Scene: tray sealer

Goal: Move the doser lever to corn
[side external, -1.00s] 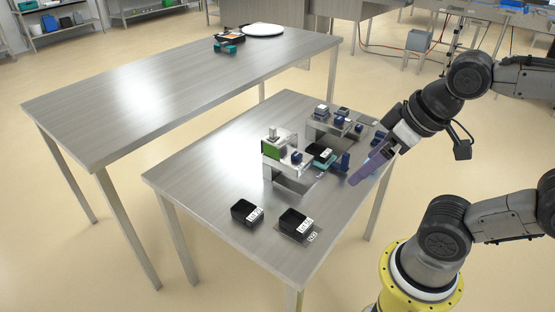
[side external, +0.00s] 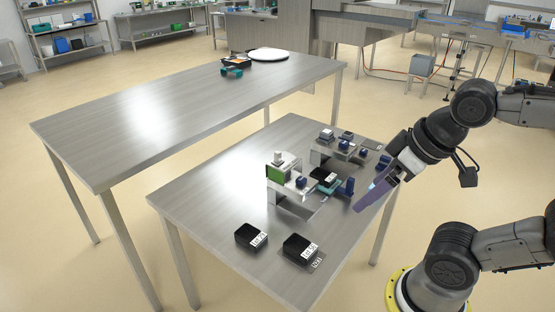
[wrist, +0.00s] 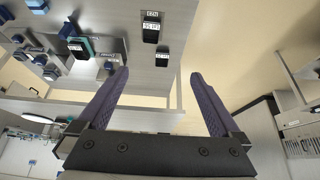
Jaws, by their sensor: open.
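The tray sealer (side external: 283,200) is a grey metal unit on the smaller table, with a green panel (side external: 277,175) on its front left. Small dark blue parts stand on it, among them a blue block (side external: 301,182) and a taller blue piece (side external: 347,186). I cannot tell which part is the doser lever, nor read a corn mark. A black tray with a white label (side external: 323,174) sits in a teal holder at the middle. My gripper (side external: 357,207) has purple fingers, open and empty, to the right of the sealer. The wrist view shows the fingers apart (wrist: 160,73).
Two black labelled trays, one to the left (side external: 250,234) and one to the right (side external: 299,247), lie near the small table's front edge. A longer table (side external: 130,115) behind holds a round white disc (side external: 268,54). The small table's left side is clear.

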